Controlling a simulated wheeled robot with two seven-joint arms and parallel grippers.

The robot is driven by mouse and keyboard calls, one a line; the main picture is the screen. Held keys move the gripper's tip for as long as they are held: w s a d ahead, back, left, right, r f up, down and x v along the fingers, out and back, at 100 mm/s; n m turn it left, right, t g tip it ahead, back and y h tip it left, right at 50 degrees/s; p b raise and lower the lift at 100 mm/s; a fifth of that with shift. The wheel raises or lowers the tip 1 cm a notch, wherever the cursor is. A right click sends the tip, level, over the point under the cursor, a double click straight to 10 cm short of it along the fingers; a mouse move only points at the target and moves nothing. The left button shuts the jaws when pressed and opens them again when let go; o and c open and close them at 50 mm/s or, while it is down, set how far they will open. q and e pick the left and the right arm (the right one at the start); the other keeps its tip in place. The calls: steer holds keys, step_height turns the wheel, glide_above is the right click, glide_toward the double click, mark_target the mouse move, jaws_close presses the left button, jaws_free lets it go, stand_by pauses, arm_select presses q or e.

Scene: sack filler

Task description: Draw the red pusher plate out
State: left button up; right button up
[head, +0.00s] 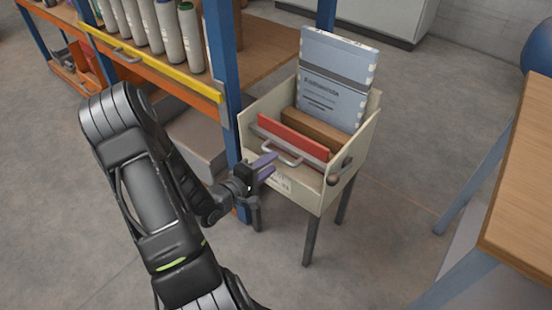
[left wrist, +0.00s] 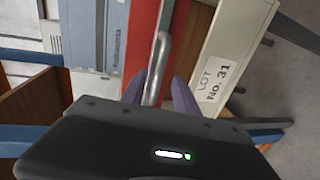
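The red pusher plate (head: 293,136) stands upright in a cream box (head: 309,196) on legs, with a grey bar handle (head: 282,152) on its near side. In the left wrist view the red plate (left wrist: 177,45) and its handle (left wrist: 158,62) show ahead of my gripper. My left gripper (head: 267,168) is at the box's near left wall, close to the handle. Its two purple fingers are apart, and in the left wrist view (left wrist: 158,95) the handle lies in line with the gap between them. I cannot tell whether they touch it. My right gripper is not in view.
Behind the plate are a brown block (head: 319,129) and a grey-blue printed pack (head: 335,80). A shelf with a yellow rail (head: 150,61) and several bottles stands left; a wooden table (head: 525,170) stands right.

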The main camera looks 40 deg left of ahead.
arm_select(q)
steer(key=shift+v, duration=1.9)
